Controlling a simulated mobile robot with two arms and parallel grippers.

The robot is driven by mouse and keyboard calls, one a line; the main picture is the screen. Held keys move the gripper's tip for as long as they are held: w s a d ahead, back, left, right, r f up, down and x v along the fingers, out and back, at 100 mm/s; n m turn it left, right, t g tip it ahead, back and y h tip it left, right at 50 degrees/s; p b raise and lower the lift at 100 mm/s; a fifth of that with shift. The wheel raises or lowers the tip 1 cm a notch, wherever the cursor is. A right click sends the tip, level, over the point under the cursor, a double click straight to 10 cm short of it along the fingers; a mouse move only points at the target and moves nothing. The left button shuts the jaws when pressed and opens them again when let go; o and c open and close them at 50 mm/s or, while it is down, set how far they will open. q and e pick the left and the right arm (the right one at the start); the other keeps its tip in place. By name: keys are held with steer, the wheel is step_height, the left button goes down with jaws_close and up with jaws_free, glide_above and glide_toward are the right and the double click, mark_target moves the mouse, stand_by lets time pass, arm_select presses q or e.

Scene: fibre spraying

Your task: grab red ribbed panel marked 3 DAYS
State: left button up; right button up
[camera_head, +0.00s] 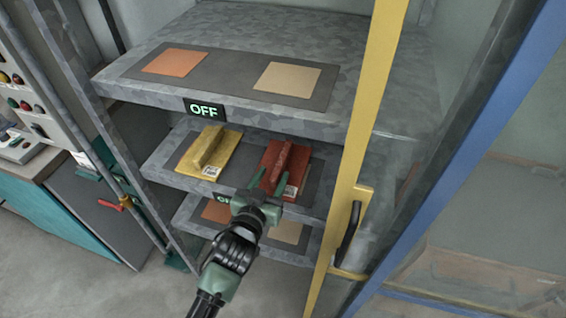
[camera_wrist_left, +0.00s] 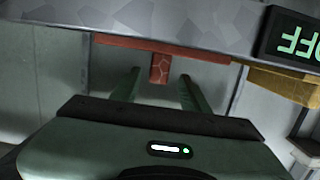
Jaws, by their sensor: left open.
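The red ribbed panel (camera_head: 290,160) lies on the right of the middle shelf, with a raised rib along its middle and a small white label at its front; the lettering is too small to read. In the left wrist view the red panel (camera_wrist_left: 120,42) shows edge-on with its rib (camera_wrist_left: 160,68) between the fingers. My left gripper (camera_head: 270,178) is open at the panel's front, its green fingers on either side of the rib; in the left wrist view the gripper (camera_wrist_left: 158,88) shows a gap on both sides of the rib. My right gripper is not in view.
A yellow ribbed panel (camera_head: 208,152) lies left of the red one; it also shows in the left wrist view (camera_wrist_left: 285,85). The upper shelf (camera_head: 385,115), marked OFF, overhangs close above. A lower shelf (camera_head: 190,215) lies below. A yellow door frame (camera_head: 365,130) stands to the right.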

mark_target(280, 163)
arm_select(q)
steer(key=shift+w+d+r, duration=0.1)
steer(key=shift+w+d, duration=0.1)
steer(key=shift+w, duration=0.25)
steer(key=x, duration=0.1)
steer(key=p+x, duration=0.1)
steer(key=x, duration=0.2)
steer(key=shift+w+d+r+p, duration=0.1)
steer(key=shift+d+r+p, duration=0.1)
steer(key=shift+p, duration=0.1)
steer(key=shift+w+d+f, duration=0.1)
steer(key=shift+w, duration=0.2)
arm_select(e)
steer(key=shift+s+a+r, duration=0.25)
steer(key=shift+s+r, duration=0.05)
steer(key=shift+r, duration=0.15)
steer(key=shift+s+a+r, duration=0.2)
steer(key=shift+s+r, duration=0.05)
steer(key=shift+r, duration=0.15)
arm_select(q)
steer(key=shift+s, duration=0.1)
steer(key=shift+c, duration=0.3)
jaws_close()
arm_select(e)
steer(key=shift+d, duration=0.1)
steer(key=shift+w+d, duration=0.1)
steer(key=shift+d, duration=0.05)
